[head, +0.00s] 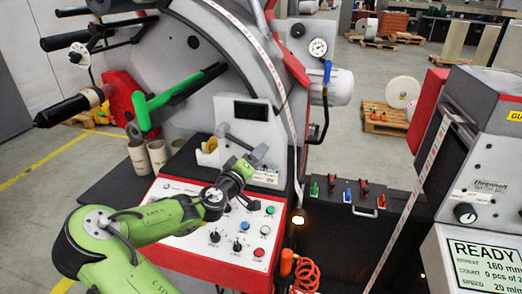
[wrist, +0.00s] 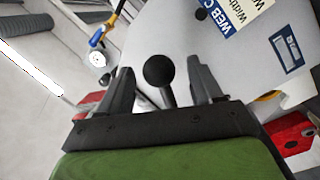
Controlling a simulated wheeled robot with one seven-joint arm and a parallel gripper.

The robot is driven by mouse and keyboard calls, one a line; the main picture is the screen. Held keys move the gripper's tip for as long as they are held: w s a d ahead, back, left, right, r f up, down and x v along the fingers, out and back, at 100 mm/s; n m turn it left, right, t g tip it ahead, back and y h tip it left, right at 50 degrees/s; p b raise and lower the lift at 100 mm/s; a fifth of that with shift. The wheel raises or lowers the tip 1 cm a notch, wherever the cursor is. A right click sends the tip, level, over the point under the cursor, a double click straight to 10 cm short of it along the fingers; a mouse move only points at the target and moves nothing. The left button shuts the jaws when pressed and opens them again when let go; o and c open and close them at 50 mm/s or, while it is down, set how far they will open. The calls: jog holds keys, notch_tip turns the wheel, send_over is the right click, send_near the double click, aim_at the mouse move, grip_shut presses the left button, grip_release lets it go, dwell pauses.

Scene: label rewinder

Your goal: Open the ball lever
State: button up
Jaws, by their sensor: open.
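The ball lever shows in the wrist view as a round black ball (wrist: 158,71) on a short grey stem. Its stem runs down behind the dark crossbar of my gripper (wrist: 161,64). The ball appears between the two fingers, with a gap on each side; how deep it sits between them I cannot tell. My gripper is open and holds nothing.
The white control panel (head: 213,222) with knobs lies below my arm. A pressure gauge (head: 318,47) and blue valve handle (head: 327,73) are to the right. The grey machine plate is close behind the ball.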

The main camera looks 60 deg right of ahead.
jog(key=d, duration=0.4)
jog(key=shift+s+d, duration=0.1)
jog(key=shift+s, duration=0.05)
grip_shut()
